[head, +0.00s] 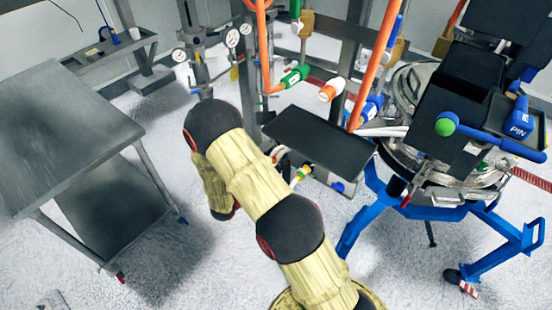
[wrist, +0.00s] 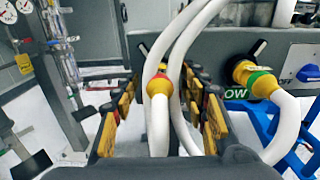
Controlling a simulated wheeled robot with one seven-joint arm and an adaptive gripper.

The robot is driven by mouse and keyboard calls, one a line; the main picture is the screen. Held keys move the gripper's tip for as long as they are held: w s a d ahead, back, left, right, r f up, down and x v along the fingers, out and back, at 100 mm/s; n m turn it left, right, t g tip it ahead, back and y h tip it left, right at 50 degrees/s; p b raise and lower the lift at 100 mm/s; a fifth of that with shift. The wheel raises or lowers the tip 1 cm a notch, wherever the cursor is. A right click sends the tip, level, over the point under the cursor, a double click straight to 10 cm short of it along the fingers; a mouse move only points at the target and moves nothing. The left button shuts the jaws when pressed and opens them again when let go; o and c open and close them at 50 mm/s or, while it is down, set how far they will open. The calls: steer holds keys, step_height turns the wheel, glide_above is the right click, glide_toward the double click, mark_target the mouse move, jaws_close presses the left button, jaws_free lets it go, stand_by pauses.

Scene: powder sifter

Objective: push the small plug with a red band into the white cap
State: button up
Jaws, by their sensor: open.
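In the wrist view, a small yellow plug with a red band (wrist: 159,80) sits at the end of a white hose, between the fingers of my gripper (wrist: 162,88). The gripper is open, with one finger on each side of the plug and visible space around it. The plug's far end points towards a grey panel. I cannot make out a white cap for certain; the area beyond the plug is partly covered by white hoses.
White hoses (wrist: 185,50) loop close by the plug. A yellow connector with a green band (wrist: 258,82) and a blue knob (wrist: 308,73) are on the panel to the right. In the head view, a metal table (head: 60,130) stands left and a blue-legged machine (head: 375,205) right.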

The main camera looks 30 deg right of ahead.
steer(key=shift+c, duration=1)
jaws_close()
steer(key=shift+a, duration=0.15)
steer(key=shift+v, duration=2.85)
